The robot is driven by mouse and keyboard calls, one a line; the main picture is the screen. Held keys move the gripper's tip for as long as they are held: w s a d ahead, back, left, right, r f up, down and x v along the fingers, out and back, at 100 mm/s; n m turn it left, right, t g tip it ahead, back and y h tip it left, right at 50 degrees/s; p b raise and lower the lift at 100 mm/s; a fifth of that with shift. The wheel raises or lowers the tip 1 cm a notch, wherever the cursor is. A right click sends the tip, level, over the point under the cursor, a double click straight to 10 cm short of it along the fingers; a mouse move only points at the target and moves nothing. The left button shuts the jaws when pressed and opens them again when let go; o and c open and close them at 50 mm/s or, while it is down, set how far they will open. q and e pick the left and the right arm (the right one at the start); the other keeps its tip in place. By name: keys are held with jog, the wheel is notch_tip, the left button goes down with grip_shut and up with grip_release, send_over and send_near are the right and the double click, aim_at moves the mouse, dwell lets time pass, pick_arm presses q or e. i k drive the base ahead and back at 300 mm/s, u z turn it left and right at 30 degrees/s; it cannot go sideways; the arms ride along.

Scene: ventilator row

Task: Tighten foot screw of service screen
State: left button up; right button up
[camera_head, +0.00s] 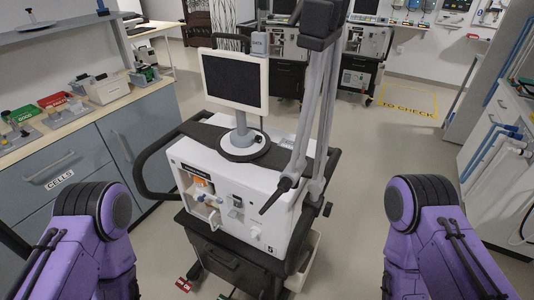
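The service screen (235,80), a dark panel in a white frame, stands upright on a grey post. Its round foot (240,153) rests on the dark top of a white ventilator (230,190). Only purple links of my two arms show, at the lower left and lower right. Neither gripper is in view, and both arm links are apart from the screen.
A jointed grey support arm (318,110) rises beside the screen's right side. A black handle rail (150,160) curves around the cart's left. A counter (85,115) with trays stands at left, a bench (510,150) at right. Floor right of the cart is clear.

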aim_at(258, 139)
jog(key=k, duration=0.25)
jog(key=u, duration=2.9)
jog(key=k, duration=1.25)
jog(key=z, duration=2.1)
jog(key=i, duration=1)
